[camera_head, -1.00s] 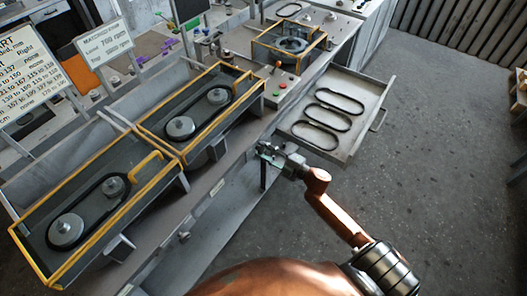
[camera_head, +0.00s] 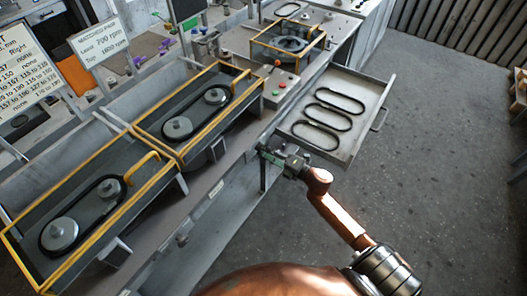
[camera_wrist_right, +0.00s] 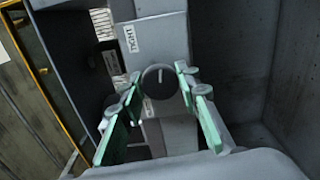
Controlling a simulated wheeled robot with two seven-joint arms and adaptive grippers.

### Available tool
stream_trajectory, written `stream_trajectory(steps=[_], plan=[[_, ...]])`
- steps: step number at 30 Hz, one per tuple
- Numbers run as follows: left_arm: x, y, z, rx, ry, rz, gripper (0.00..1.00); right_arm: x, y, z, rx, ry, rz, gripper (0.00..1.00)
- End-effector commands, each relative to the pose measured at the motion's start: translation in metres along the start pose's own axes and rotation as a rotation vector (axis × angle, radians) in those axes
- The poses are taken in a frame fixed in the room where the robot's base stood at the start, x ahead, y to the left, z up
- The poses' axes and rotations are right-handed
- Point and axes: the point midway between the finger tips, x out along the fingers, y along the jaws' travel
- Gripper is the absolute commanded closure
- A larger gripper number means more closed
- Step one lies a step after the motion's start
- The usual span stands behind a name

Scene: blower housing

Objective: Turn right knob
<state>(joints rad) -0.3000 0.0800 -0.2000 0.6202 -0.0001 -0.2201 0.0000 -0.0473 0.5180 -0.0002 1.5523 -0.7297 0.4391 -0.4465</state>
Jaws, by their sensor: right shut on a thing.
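The right knob (camera_wrist_right: 158,80) is a dark round dial with a light pointer line, pointing roughly up in the right wrist view. It sits on a grey panel beside a white label (camera_wrist_right: 130,38) reading "RIGHT". My right gripper (camera_wrist_right: 158,84) has its green-padded fingertips on either side of the knob and is shut on it. In the head view my right gripper (camera_head: 270,154) is at the front edge of the workbench, just left of the open drawer. The knob is hidden there. My left gripper is not in view.
An open drawer (camera_head: 384,98) with several black belts juts out right of my gripper. Yellow-framed belt housings (camera_head: 171,150) stand on the bench to the left. A small panel with red and green buttons (camera_head: 281,86) is behind. Floor at right is clear.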

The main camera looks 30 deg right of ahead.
Motion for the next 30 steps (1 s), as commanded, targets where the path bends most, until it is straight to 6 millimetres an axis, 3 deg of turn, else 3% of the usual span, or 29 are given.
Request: stream_trajectory(steps=[8,9,17,26,30], plan=[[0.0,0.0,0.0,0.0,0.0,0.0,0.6,0.0,-0.001,0.0,0.0,0.0,-0.002,0.94],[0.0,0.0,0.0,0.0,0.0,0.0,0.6,0.0,-0.001,0.0,0.001,0.0,-0.002,0.69],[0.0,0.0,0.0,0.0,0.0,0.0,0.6,0.0,-0.001,0.0,0.001,0.0,-0.001,0.52],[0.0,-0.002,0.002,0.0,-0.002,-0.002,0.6,-0.002,-0.001,0.0,0.001,0.0,-0.001,0.52],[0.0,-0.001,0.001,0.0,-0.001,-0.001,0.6,-0.016,-0.002,0.0,0.002,0.0,-0.003,0.52]])
